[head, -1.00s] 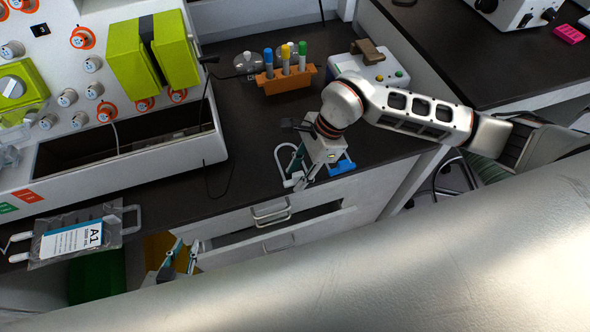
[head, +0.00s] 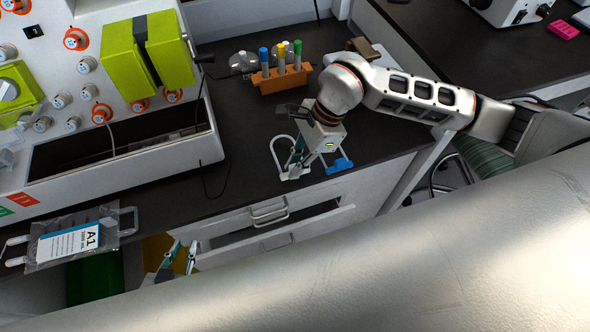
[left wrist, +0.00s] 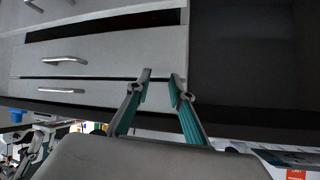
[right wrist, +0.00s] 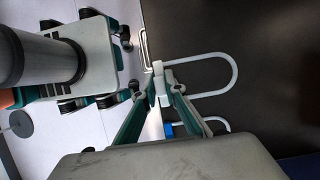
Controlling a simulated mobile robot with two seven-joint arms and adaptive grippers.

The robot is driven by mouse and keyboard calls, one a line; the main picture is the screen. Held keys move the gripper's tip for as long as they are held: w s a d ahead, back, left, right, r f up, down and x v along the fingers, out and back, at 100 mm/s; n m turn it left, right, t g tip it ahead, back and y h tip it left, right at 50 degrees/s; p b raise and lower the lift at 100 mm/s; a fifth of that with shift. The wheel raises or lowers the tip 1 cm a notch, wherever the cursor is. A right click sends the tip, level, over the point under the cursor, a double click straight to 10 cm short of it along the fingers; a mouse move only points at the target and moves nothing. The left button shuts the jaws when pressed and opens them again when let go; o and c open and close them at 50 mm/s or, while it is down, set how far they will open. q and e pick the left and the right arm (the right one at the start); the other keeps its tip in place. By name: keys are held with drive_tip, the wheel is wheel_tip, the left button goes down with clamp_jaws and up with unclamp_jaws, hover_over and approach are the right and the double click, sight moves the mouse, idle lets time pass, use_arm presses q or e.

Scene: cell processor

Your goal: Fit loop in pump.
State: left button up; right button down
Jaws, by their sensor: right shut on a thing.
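The loop (head: 274,146) is a white U-shaped tube with a small white end block. My right gripper (head: 298,162) is shut on that block near the counter's front edge. In the right wrist view the loop (right wrist: 234,72) extends to the right from the fingertips (right wrist: 161,86). I cannot tell whether it touches the counter. The white processor (head: 120,165) stands at the left with lime-green units, one block-shaped (head: 165,55) and one with a round knob (head: 8,90); I cannot tell which is the pump. My left gripper (head: 183,256) is open and empty below the counter edge.
An orange rack (head: 265,84) with coloured-cap tubes stands behind my right gripper. A blue piece (head: 339,165) lies right of it. A clear bag labelled A1 (head: 70,243) lies at the front left. An open drawer (head: 300,228) sits below the counter. The dark counter (head: 240,150) is clear mid-way.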

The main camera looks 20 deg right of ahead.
wheel_tip(320, 180, up, 17)
drive_tip(key=shift+f+b, duration=0.2)
drive_tip(key=shift+b, duration=0.25)
drive_tip(key=c, duration=2.6)
unclamp_jaws()
drive_tip(key=shift+c, duration=0.2)
clamp_jaws()
drive_tip(key=shift+f, duration=0.1)
